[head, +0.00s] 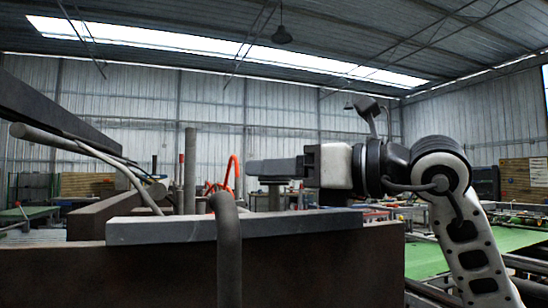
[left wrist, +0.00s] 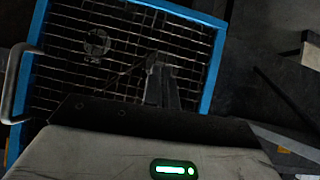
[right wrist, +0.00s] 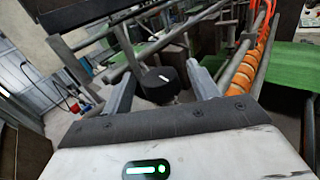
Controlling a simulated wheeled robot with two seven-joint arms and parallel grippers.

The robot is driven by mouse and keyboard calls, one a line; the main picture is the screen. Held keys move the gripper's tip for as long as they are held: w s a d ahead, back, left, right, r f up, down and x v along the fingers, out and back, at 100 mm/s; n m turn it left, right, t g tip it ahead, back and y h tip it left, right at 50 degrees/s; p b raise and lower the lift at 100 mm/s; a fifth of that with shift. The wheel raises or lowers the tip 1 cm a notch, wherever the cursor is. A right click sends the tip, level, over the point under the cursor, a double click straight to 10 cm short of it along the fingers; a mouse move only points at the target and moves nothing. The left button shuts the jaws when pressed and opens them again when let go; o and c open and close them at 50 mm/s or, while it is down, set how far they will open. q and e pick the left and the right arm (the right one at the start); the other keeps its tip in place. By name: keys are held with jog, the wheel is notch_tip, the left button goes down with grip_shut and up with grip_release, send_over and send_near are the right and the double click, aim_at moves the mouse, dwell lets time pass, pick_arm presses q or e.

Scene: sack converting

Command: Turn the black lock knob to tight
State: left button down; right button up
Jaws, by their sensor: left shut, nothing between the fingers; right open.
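The black lock knob (right wrist: 160,84) shows in the right wrist view as a dark round knob with a white mark on its top. My right gripper (right wrist: 162,88) is open, with one finger on each side of the knob in that view; I cannot tell whether they touch it. In the head view my right gripper (head: 275,168) reaches in from the right, level, just above a short dark post (head: 274,198). My left gripper (left wrist: 161,80) is shut and empty in the left wrist view, and out of the head view.
A dark machine wall with a grey top bar (head: 180,229) and an upright curved pipe (head: 228,250) stand in front. Grey rods (right wrist: 108,65) and an orange hose (right wrist: 243,72) flank the knob. A blue-framed mesh panel (left wrist: 212,70) lies beyond my left gripper.

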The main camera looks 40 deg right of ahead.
jog(key=shift+w+a, duration=0.2)
jog(key=shift+w, duration=0.2)
jog(key=c, duration=1)
jog(key=shift+o, duration=0.2)
jog(key=shift+a+r+m+t+h+p, duration=0.1)
jog(key=shift+m+t+h+p, duration=0.35)
jog(key=shift+h, duration=0.45)
jog(key=shift+r+m+t+h+p, duration=0.1)
jog(key=shift+m+t+h+p, duration=0.15)
jog(key=shift+m+h+p, duration=0.5)
jog(key=m+h, duration=0.1)
jog(key=h, duration=0.1)
jog(key=shift+f+h, duration=0.1)
jog(key=shift+h, duration=0.25)
jog(key=shift+m+t+h+p, duration=0.3)
jog(key=shift+m+p, duration=0.05)
jog(key=shift+m, duration=0.15)
pick_arm(q)
jog(key=shift+a+r, duration=0.3)
jog(key=shift+r, duration=0.45)
pick_arm(e)
jog(key=shift+f+h, duration=0.15)
jog(key=shift+h, duration=0.15)
